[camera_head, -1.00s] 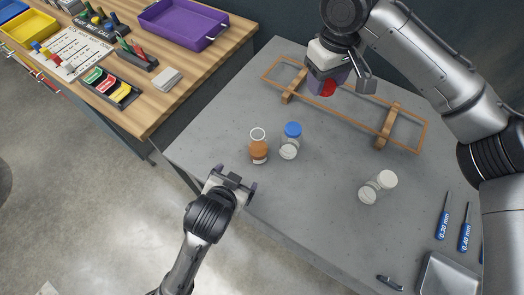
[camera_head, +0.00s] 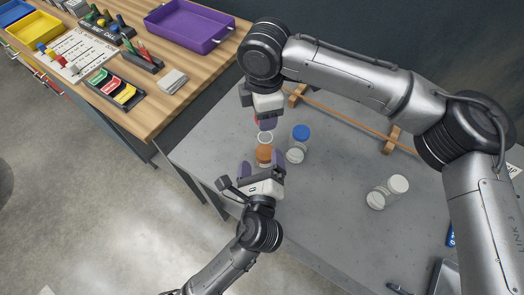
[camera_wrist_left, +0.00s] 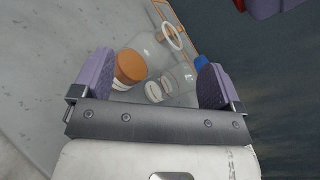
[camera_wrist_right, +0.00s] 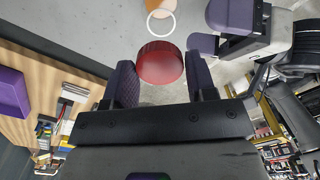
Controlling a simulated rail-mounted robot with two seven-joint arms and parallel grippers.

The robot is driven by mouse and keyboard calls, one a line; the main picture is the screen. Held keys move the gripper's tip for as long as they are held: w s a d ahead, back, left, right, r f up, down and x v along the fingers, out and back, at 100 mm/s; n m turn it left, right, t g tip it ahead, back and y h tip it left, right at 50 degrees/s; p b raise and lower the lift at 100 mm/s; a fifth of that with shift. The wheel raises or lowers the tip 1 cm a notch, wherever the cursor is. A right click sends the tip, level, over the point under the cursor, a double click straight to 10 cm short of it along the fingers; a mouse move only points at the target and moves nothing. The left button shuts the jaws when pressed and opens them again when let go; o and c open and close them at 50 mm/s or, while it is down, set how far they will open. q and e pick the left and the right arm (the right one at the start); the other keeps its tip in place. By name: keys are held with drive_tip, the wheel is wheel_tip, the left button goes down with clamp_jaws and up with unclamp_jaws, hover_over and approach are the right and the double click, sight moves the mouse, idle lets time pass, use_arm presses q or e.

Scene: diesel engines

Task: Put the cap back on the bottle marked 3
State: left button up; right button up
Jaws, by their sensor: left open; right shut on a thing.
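An uncapped clear bottle with orange contents (camera_head: 264,153) stands upright on the grey table, its pale open mouth facing up. No marking 3 is readable. My left gripper (camera_head: 262,173) is open with its purple fingers close to this bottle; in the left wrist view the bottle (camera_wrist_left: 131,67) shows between the fingers, nearer one of them. My right gripper (camera_head: 266,123) is shut on a red cap (camera_wrist_right: 161,63) and holds it close above the bottle's mouth, slightly to the far side. The cap is mostly hidden in the head view.
A blue-capped bottle (camera_head: 298,144) stands just right of the open one, close to my grippers. A white-capped bottle (camera_head: 387,193) stands farther right. A wooden frame (camera_head: 345,117) lies behind. A wooden bench with a purple tray (camera_head: 188,27) is at upper left.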

sight(264, 161)
drive_tip(key=shift+s+d+n, duration=0.1)
drive_tip(key=shift+s+n, duration=0.05)
drive_tip(key=shift+n, duration=0.95)
use_arm(q)
drive_tip(key=m, duration=0.5)
drive_tip(key=r+m, duration=0.1)
drive_tip(key=m, duration=0.1)
drive_tip(key=shift+d+r+m+t+h, duration=0.1)
drive_tip(key=shift+d+m+t+h, duration=0.2)
drive_tip(key=shift+d+m+t, duration=0.1)
use_arm(e)
drive_tip(key=n, duration=0.2)
drive_tip(key=shift+n, duration=0.3)
use_arm(q)
wheel_tip(264, 161, down, 8)
drive_tip(key=shift+f, duration=0.1)
drive_tip(key=shift+w+d, duration=0.1)
drive_tip(key=shift+w, duration=3.65)
drive_tip(key=shift+c, duration=0.3)
drive_tip(key=c, duration=1.3)
use_arm(e)
drive_tip(key=shift+f, duration=2.45)
